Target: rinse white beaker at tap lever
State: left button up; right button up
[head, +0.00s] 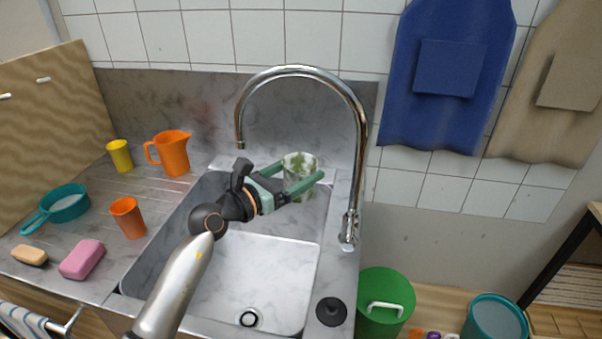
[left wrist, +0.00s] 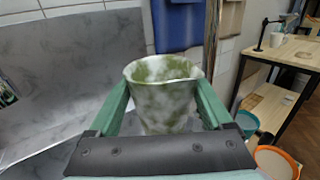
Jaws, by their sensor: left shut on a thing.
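The white beaker (head: 300,163) is mottled with green patches. My left gripper (head: 303,186) is shut on it, one green finger on either side, and holds it over the back of the sink. In the left wrist view the beaker (left wrist: 163,97) is roughly upright, mouth up, with green inside too. The chrome tap (head: 359,130) arches over the sink; its spout end is left of the beaker. The tap lever (head: 347,232) seems to be at the tap's base on the right rim. No water shows from the spout. My right gripper is not in view.
The sink basin (head: 262,268) is empty below the arm. On the left drainer stand an orange jug (head: 174,155), a yellow cup (head: 120,156), an orange cup (head: 128,218), a teal pan (head: 65,205) and a pink block (head: 82,259). A black disc (head: 331,312) lies on the front right rim.

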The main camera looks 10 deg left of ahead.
pick_arm(q)
jog(key=w+a+f+b, duration=0.1)
jog(key=a+b, duration=0.4)
jog(key=a, duration=0.1)
jog(key=w+a+f+b, duration=0.1)
jog(key=w+a+b, duration=0.1)
jog(key=a+b, duration=0.3)
jog(key=shift+a+f+b, duration=0.3)
jog(key=shift+a, duration=0.75)
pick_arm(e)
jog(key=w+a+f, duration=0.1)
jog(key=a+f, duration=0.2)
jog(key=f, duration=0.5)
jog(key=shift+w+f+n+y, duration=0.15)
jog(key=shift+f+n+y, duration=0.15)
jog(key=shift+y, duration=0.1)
pick_arm(q)
jog(key=shift+w, duration=0.1)
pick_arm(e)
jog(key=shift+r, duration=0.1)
